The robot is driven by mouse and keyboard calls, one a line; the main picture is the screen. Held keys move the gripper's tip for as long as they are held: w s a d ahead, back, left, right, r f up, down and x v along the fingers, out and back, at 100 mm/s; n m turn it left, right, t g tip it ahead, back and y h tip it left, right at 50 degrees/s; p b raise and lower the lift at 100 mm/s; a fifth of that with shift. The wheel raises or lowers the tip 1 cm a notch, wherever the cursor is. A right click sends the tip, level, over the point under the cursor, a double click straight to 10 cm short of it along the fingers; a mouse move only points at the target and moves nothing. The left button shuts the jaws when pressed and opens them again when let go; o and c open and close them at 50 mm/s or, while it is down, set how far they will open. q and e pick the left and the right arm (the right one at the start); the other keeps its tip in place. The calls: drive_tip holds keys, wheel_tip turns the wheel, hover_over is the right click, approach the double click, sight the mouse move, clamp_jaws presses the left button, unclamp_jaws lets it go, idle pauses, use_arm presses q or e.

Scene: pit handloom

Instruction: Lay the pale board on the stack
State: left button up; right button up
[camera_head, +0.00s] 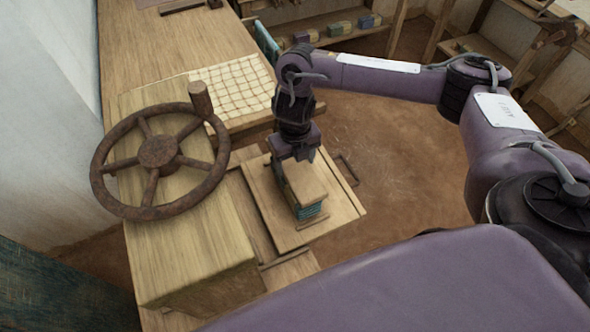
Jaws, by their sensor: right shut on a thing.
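The pale board (306,184) is a small tan wooden slab. It lies flat just over the stack (311,211), a small pile with teal and dark layers. My right gripper (292,160) points down from above and is shut on the far end of the board. I cannot tell whether the board's underside touches the stack. The board and the gripper hide most of the stack's top. The stack stands on a square light wooden plate (338,212). My left gripper is not in view.
A rusty handwheel (158,152) with an upright handle stands on a wooden block close to the left. A checked cloth (232,87) lies on the bench behind. Shelves with small bundles (340,28) stand at the back. The brown floor right of the plate is clear.

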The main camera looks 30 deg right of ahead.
sight(295, 164)
drive_tip(key=shift+f+b, duration=0.5)
drive_tip(key=shift+f, duration=1.25)
drive_tip(key=o, duration=1.1)
drive_tip(key=shift+f, duration=0.1)
drive_tip(key=shift+r, duration=0.25)
wheel_tip(295, 164, up, 10)
drive_tip(key=p, duration=0.3)
drive_tip(key=shift+r, duration=0.9)
